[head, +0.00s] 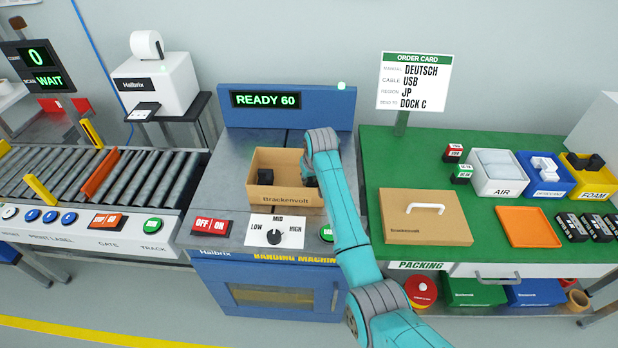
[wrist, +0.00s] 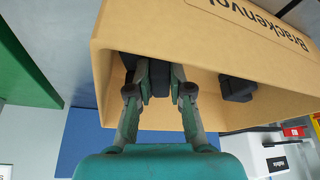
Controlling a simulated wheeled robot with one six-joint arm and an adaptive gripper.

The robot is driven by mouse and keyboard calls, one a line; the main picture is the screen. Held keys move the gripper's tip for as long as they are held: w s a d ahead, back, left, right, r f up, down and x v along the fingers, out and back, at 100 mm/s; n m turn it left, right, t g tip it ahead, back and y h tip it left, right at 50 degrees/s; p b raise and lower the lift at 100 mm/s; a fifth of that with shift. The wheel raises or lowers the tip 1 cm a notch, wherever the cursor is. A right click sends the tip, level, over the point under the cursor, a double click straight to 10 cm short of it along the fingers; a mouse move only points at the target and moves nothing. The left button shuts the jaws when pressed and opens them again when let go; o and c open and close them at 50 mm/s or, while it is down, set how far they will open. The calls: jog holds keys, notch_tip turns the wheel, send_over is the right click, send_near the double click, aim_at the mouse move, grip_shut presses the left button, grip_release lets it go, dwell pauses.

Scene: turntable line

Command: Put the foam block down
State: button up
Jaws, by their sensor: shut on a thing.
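The foam block (wrist: 158,80) is dark and sits between the fingers of my gripper (wrist: 158,85), which is shut on it. In the wrist view the fingers reach in over the wall of an open cardboard box (wrist: 135,35). In the head view the box (head: 289,195), marked Brackenvolt, stands on the banding machine, and my gripper (head: 310,178) is at its right side, partly hidden by my arm. A second dark block (wrist: 236,88) lies in the box, also seen in the head view (head: 265,177). Whether the held block touches the box floor I cannot tell.
The banding machine display (head: 266,99) reads READY 60. The green packing table (head: 375,150) at the right carries a closed carton (head: 420,222), an orange tray (head: 528,227) and bins, including a yellow FOAM bin (head: 597,190) holding dark blocks. A roller conveyor (head: 130,175) lies at the left.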

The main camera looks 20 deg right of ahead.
jog(key=shift+f, duration=0.55)
jog(key=o, duration=0.7)
jog(key=shift+o, duration=0.2)
jog(key=shift+r, duration=0.1)
jog(key=shift+r, duration=0.3)
jog(key=v, duration=1.2)
jog(key=shift+r, duration=0.25)
